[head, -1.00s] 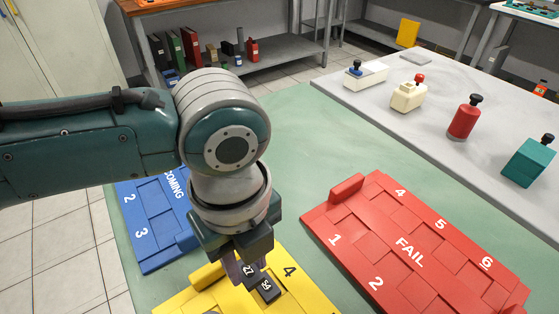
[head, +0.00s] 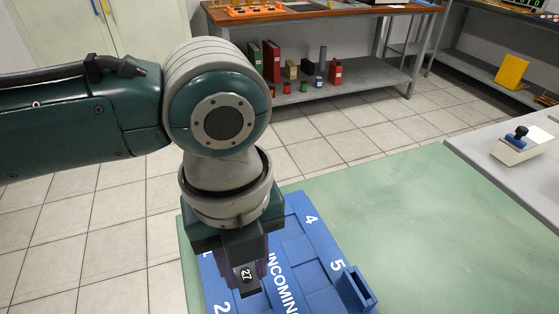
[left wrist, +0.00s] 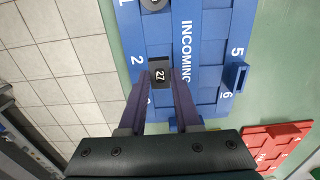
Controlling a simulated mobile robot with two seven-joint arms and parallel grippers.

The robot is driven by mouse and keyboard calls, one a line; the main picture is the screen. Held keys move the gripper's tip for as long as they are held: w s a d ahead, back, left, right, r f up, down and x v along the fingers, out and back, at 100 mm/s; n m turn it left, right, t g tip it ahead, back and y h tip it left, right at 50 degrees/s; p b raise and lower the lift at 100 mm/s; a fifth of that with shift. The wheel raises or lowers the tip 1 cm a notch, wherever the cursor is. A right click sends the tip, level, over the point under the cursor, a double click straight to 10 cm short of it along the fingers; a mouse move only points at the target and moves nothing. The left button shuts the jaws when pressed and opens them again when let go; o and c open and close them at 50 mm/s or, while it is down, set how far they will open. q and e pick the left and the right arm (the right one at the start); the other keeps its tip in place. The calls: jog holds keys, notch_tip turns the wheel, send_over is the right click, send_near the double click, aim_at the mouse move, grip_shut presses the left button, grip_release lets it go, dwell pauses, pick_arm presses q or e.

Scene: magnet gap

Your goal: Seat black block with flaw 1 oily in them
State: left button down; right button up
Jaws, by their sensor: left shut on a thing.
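My left gripper (head: 247,274) is shut on a black block (head: 246,281) marked 27. It holds the block over the blue INCOMING tray (head: 322,242), near the side numbered 2. In the left wrist view the black block (left wrist: 160,75) sits between the two dark fingers, beside the printed 2 of the blue tray (left wrist: 208,60). I cannot tell whether the block touches the tray. My right gripper is in neither view. No flaw shows on the block.
A raised blue holder (head: 357,288) stands at the tray's right edge by 5. Green table top (head: 430,220) is clear to the right. A red tray (left wrist: 275,145) shows at lower right in the wrist view. A dark round part (left wrist: 153,4) is at the tray's slot 1.

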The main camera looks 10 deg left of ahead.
aim_at(252, 300)
pick_arm(q)
jog(key=shift+d, duration=0.1)
jog(key=shift+p, duration=0.4)
notch_tip(252, 300, down, 5)
jog(key=b, duration=0.4)
jog(key=shift+f, duration=0.35)
jog(key=shift+f, duration=0.15)
dwell(0.7)
jog(key=c, duration=0.5)
grip_release()
jog(key=c, duration=0.6)
jog(key=shift+o, duration=0.2)
